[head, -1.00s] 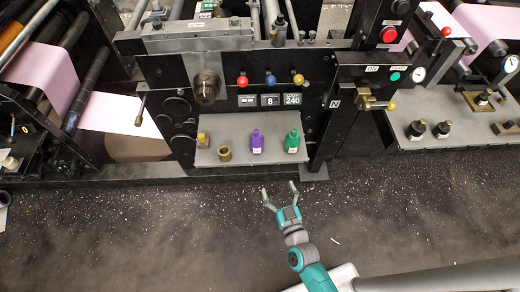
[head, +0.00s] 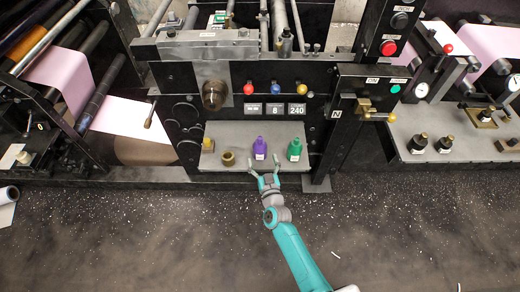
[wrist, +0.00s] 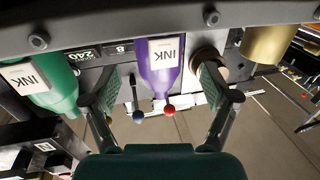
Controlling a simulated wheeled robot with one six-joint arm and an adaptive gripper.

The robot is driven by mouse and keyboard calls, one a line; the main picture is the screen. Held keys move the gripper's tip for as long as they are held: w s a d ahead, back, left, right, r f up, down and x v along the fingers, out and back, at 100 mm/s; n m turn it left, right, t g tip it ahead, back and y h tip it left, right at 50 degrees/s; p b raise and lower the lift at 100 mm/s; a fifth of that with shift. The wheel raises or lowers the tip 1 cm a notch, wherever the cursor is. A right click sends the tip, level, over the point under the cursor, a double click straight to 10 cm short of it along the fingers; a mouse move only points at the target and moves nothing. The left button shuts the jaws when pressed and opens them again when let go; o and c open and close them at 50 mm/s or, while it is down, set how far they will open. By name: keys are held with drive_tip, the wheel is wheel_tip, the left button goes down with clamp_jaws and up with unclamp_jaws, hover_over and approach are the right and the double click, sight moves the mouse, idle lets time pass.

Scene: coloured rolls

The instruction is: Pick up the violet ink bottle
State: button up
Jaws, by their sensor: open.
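The violet ink bottle (head: 260,148) stands upright on a grey shelf (head: 225,130) on the machine's front. It also shows in the wrist view (wrist: 158,65), upside down there, with its white INK label towards me. My gripper (head: 264,172) is open and empty, just in front of the bottle at the shelf's front edge. In the wrist view my gripper's fingers (wrist: 157,95) are spread on either side of the bottle in the picture. I cannot tell how far between them the bottle is.
A green ink bottle (head: 294,150) stands close to the right of the violet one. A brass ring-like piece (head: 228,159) and a yellow-topped brass piece (head: 208,145) are to the left. Coloured knobs (head: 275,87) stick out above the shelf.

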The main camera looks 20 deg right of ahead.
sight(260, 138)
drive_tip(key=shift+w+d+f, duration=0.1)
drive_tip(key=shift+w+d, duration=0.1)
drive_tip(key=shift+w, duration=1.2)
drive_tip(key=shift+w+d+f, duration=0.1)
drive_tip(key=shift+w+d, duration=0.05)
drive_tip(key=shift+w, duration=1.2)
drive_tip(key=shift+c, duration=0.2)
drive_tip(key=c, duration=1.4)
drive_tip(key=shift+r, duration=0.25)
drive_tip(key=shift+r, duration=4.45)
drive_tip(key=shift+r, duration=0.35)
